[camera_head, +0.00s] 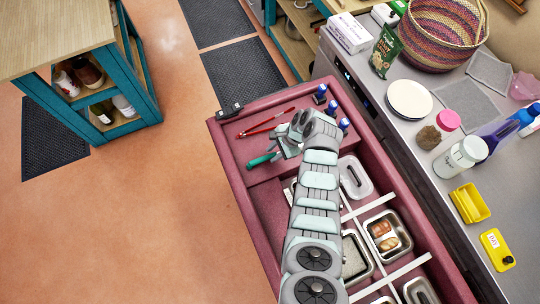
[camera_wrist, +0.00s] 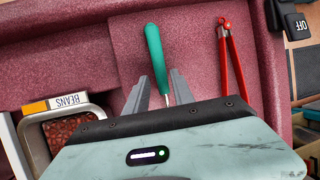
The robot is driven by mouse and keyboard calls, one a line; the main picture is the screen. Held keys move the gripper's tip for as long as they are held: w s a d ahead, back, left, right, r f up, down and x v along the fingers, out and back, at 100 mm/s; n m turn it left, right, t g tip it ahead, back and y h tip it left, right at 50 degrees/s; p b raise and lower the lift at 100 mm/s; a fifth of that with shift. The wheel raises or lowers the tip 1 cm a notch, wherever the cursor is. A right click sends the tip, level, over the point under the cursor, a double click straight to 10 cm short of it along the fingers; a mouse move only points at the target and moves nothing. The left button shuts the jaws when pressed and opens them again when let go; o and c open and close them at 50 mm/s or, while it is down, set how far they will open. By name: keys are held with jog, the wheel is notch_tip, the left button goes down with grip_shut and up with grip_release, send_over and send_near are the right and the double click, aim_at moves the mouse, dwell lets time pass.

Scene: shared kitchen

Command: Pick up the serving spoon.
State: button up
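A utensil with a green handle (camera_wrist: 155,55) lies on the maroon drawer floor. Its thin metal shaft runs under my gripper and its head is hidden, so I cannot confirm that it is the serving spoon. The green handle also shows in the head view (camera_head: 262,160), left of my wrist. My gripper (camera_wrist: 160,76) is open in the wrist view, with one finger on each side of the handle and shaft. Gaps show between the fingers and the handle. How high the fingertips are above the utensil is hard to tell.
Red tongs (camera_wrist: 232,62) lie right of the handle. In the head view, blue-capped bottles (camera_head: 320,92) stand at the drawer's far side, and metal bins (camera_head: 355,178) sit in divided compartments.

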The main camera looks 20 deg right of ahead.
aim_at(270, 155)
jog(key=shift+x, duration=1.1)
jog(key=shift+w+a+f, duration=0.1)
jog(key=shift+w+f, duration=0.05)
jog(key=shift+f, duration=0.3)
jog(key=shift+c, duration=0.4)
grip_shut()
